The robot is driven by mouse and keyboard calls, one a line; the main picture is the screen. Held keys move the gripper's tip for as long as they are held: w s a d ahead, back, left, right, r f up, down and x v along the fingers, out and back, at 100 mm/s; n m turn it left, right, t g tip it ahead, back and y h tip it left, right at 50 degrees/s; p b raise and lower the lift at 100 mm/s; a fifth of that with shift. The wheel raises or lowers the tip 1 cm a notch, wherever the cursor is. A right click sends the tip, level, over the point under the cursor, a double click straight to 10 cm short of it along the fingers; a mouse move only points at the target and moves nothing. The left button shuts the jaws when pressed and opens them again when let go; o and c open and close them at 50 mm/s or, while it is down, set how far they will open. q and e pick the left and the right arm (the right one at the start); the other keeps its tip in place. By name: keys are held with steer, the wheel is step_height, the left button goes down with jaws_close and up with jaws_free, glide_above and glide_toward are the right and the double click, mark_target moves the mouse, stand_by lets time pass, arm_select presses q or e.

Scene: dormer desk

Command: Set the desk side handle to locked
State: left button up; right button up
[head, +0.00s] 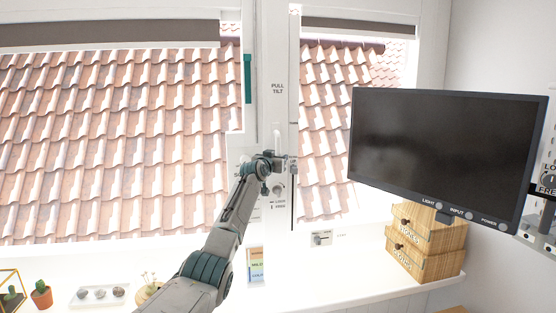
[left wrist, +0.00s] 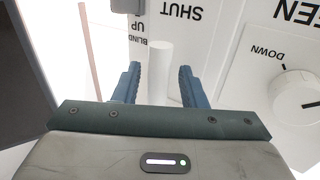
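My left gripper (head: 286,163) is at the white window post, in front of its controls. In the left wrist view its two blue fingers (left wrist: 159,68) are open, one on each side of a white cylindrical bar (left wrist: 160,60), with a gap on both sides. The upside-down words SHUT and BLIND UP are printed beside the bar. A small LOCK/FREE label (head: 279,204) is on the post below the gripper. Another LOCK/FREE plate (head: 547,180) shows at the right edge. I cannot tell which handle is the desk side one. My right gripper is not in view.
A round knob marked DOWN (left wrist: 297,97) sits right of the fingers in the wrist view. A black monitor (head: 440,145) stands at right, before wooden drawer boxes (head: 428,262). A cactus (head: 41,294) and a tray of stones (head: 98,296) are at lower left.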

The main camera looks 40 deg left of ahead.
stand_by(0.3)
arm_select(q)
steer(key=b+v, duration=0.4)
steer(key=v, duration=0.7)
steer(key=shift+w, duration=0.1)
stand_by(0.4)
